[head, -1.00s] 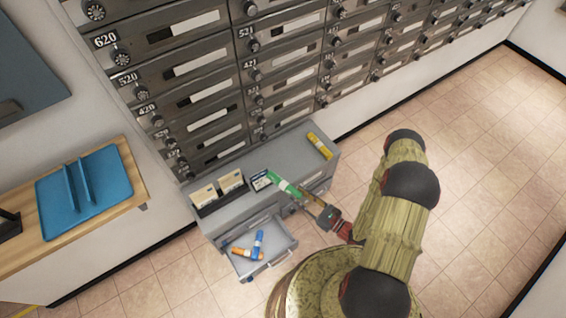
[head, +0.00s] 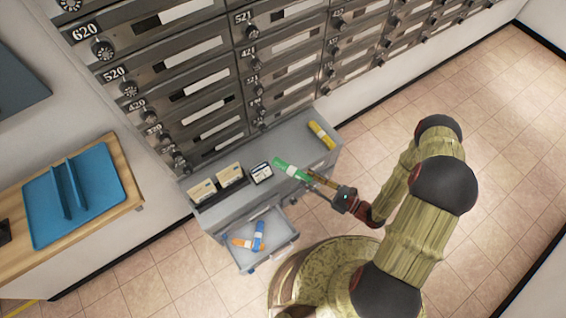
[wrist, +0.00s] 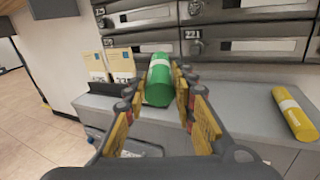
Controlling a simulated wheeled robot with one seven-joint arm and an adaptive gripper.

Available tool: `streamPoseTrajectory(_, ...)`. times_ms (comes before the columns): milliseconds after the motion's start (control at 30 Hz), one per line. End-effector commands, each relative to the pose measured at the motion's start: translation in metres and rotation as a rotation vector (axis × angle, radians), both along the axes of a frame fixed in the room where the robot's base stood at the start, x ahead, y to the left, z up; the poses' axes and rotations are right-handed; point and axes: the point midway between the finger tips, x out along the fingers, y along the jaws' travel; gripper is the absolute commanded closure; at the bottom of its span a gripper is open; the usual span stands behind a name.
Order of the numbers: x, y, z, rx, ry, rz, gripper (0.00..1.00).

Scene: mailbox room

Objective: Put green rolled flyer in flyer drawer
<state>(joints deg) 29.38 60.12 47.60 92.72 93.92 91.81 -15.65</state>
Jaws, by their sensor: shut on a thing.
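The green rolled flyer (head: 291,170) is held in my gripper (head: 312,180) above the front part of the grey cabinet top (head: 288,145). In the wrist view the green flyer (wrist: 158,80) lies between the two yellow-padded fingers (wrist: 163,92), one on each side of it. The flyer drawer (head: 271,252) is pulled open at the cabinet's lower left front. It holds an orange roll (head: 243,243) and a blue roll (head: 259,236). My gripper is up and to the right of the drawer.
A yellow roll (head: 321,135) lies on the cabinet's right end. Card boxes (head: 230,175) and a small dark-framed sign (head: 262,173) stand on its left part. Mailboxes (head: 205,85) rise behind. A wooden table with a blue tray (head: 98,205) is at left.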

Motion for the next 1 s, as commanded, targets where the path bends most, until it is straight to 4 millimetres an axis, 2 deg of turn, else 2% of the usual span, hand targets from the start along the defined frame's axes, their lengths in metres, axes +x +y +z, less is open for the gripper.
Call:
streamPoseTrajectory(167,0.018,0.005,-0.012,0.012,0.015,0.01,0.98)
streamPoseTrajectory(500,0.092,0.019,-0.048,0.011,0.014,0.009,0.98)
streamPoseTrajectory(700,0.117,0.023,-0.081,0.012,0.016,0.006,0.98)
streamPoseTrajectory(1000,0.132,0.025,-0.097,0.013,0.017,0.006,0.98)
